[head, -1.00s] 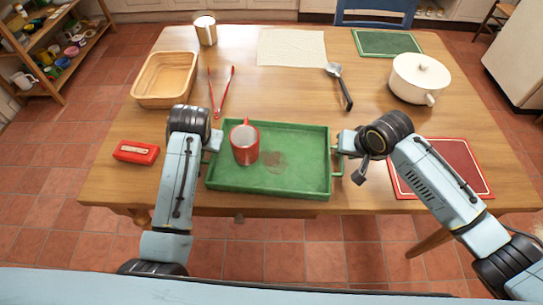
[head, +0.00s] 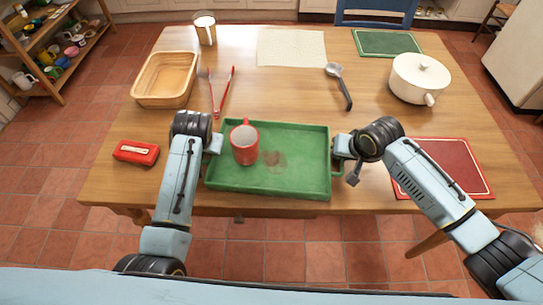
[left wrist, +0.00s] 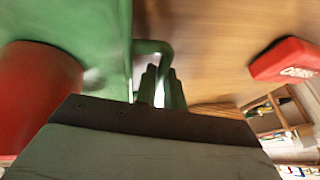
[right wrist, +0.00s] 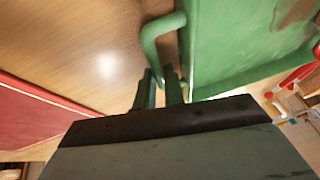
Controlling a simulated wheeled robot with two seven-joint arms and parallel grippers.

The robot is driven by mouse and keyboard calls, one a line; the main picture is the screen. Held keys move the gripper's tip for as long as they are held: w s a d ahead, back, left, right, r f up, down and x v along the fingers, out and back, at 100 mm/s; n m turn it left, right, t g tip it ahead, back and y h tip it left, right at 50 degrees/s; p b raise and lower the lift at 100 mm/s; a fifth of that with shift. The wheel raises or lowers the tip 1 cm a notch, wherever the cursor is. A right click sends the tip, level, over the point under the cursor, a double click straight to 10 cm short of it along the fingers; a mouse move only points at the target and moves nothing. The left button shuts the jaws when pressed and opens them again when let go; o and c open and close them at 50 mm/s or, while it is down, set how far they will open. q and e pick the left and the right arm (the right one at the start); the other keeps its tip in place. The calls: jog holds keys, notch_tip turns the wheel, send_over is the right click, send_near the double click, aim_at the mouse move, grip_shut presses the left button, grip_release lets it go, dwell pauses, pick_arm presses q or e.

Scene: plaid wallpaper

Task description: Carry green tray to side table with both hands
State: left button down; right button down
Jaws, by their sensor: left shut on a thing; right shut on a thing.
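The green tray (head: 300,160) lies on the wooden table near its front edge. A red mug (head: 244,145) stands in the tray's left half, beside a brownish stain. My left gripper (head: 216,143) is at the tray's left side; the left wrist view shows its fingers (left wrist: 158,88) shut on the green handle (left wrist: 152,47). My right gripper (head: 338,146) is at the tray's right side; the right wrist view shows its fingers (right wrist: 160,88) at the right handle (right wrist: 158,32), shut on it. The side table is not clearly identifiable in these views.
On the wooden table (head: 285,90) are a red box (head: 136,152), wooden basket (head: 165,78), red tongs (head: 225,92), can (head: 205,29), ladle (head: 340,85), white pot (head: 420,78), red mat (head: 445,167) and green mat (head: 387,43). A shelf (head: 60,45) stands at the left.

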pick_arm(q)
jog(key=shift+r, duration=0.2)
pick_arm(e)
jog(key=shift+w+r, duration=0.1)
jog(key=shift+r, duration=0.1)
